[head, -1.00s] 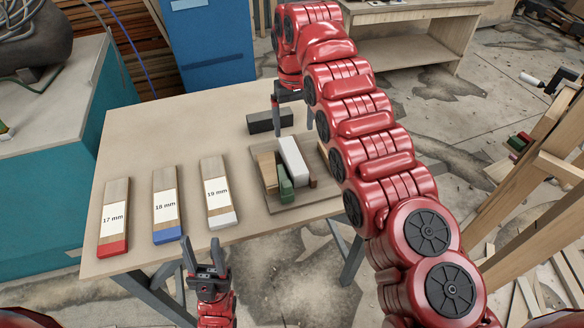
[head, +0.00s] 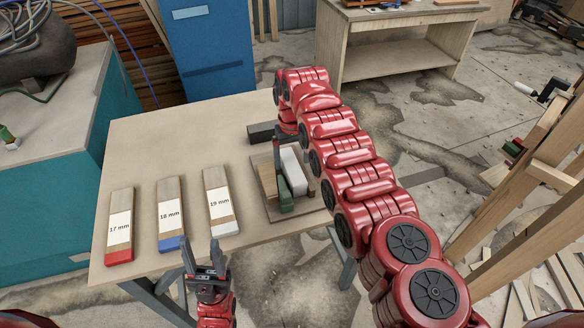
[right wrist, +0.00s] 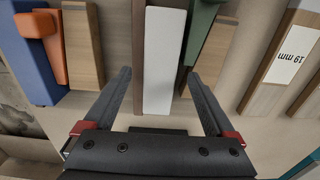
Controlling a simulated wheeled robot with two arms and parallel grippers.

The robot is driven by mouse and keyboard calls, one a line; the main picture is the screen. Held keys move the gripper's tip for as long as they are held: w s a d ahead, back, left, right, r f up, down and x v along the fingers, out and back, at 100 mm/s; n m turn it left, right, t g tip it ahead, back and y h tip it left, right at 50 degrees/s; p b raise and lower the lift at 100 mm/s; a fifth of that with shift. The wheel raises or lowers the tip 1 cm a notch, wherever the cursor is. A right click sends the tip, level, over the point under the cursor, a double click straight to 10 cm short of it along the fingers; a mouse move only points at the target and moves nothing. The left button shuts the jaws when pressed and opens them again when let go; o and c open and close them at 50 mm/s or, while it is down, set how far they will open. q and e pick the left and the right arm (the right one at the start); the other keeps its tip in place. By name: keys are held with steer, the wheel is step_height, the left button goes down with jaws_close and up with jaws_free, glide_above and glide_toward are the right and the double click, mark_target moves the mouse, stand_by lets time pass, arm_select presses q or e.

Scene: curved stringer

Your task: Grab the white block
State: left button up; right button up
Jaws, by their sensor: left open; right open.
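The white block (head: 293,168) stands among other pieces on a small wooden tray (head: 287,215) on the table. In the right wrist view the white block (right wrist: 165,58) lies lengthwise between the fingers of my right gripper (right wrist: 158,76). That gripper is open, with gaps on both sides of the block. In the head view my right gripper (head: 288,152) is over the far end of the tray, partly hidden by my arm. A green block (head: 285,195) is beside the white one. My left gripper (head: 205,258) is open and empty at the table's front edge.
Three labelled strips, 17 mm (head: 120,222), 18 mm (head: 169,213) and 19 mm (head: 219,202), lie left of the tray. A dark block (head: 262,132) lies behind the tray. The right wrist view also shows a blue piece (right wrist: 35,70) and an orange piece (right wrist: 45,32).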

steer(key=shift+f, duration=0.85)
jaws_close()
